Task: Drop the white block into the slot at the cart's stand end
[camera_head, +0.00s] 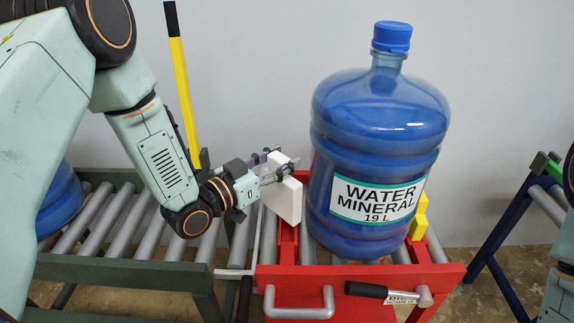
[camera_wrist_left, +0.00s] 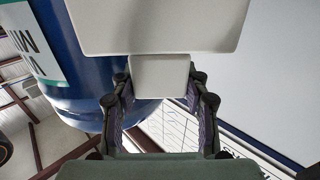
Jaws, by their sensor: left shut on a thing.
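My left gripper (camera_head: 280,172) is shut on the white block (camera_head: 284,203), a flat plate held upright at the left end of the red cart (camera_head: 400,276). In the left wrist view the gripper's fingers (camera_wrist_left: 157,82) hold a narrow tab of the block, whose wider part (camera_wrist_left: 160,25) is beyond. In the head view the block is in front of a red upright part (camera_head: 288,243) at the cart's left end, beside the jug. The slot's opening cannot be made out, and I cannot tell whether the block touches the red part. My right gripper is not in view.
A large blue water jug (camera_head: 376,150) stands on the cart's rollers, close right of the block. A yellow block (camera_head: 419,217) is behind it. A green-framed roller conveyor (camera_head: 120,272) adjoins at left, carrying another blue jug (camera_head: 61,200). A blue-legged stand (camera_head: 505,235) is at right.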

